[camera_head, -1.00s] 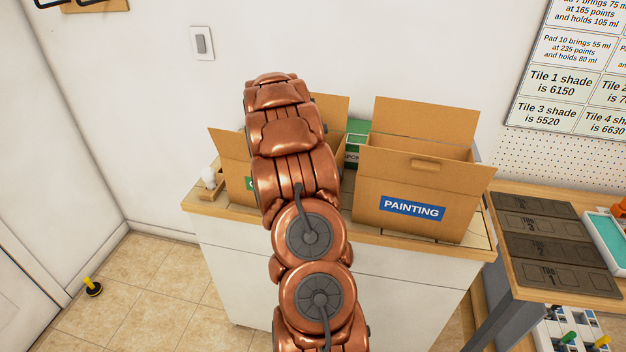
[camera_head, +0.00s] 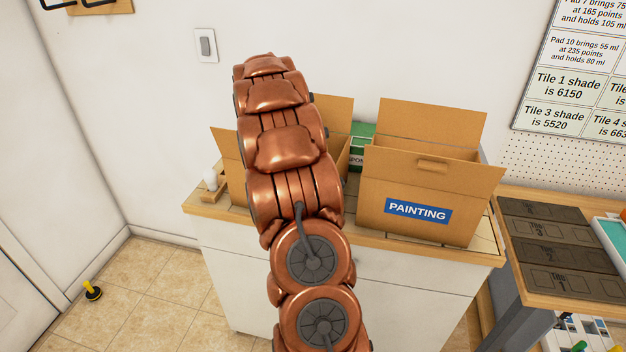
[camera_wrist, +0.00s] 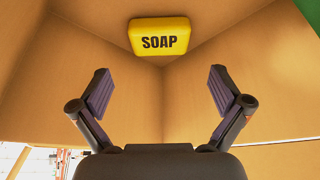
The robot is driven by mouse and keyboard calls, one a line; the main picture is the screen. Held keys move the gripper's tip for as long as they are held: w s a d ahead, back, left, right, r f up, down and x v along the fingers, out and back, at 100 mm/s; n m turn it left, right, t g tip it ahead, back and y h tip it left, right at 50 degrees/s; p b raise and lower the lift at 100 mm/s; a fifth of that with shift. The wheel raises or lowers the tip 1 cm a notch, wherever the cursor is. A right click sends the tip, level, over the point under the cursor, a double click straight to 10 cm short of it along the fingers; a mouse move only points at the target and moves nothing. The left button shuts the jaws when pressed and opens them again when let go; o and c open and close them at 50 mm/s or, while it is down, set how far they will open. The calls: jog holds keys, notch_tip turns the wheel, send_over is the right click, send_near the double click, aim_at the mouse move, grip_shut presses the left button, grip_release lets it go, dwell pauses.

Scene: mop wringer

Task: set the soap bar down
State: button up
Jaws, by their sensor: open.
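The yellow soap bar (camera_wrist: 160,36), marked SOAP, lies inside a cardboard box (camera_wrist: 235,70), near a corner where its inner faces meet, in the wrist view. My gripper (camera_wrist: 160,88) is open and empty, with its two fingers spread wide apart. The soap is ahead of the fingertips and apart from them. In the head view my arm covers most of the left cardboard box (camera_head: 228,160), and the gripper and soap are hidden there.
An open box labelled PAINTING (camera_head: 410,213) stands at the right on the cabinet (camera_head: 235,270). A green item (camera_head: 361,132) sits between the boxes. A small white object (camera_head: 210,179) is at the cabinet's left end. Dark tiles (camera_head: 560,245) lie on the right table.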

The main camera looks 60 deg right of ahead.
jog(key=shift+b+v, duration=0.45)
jog(key=shift+v, duration=1.55)
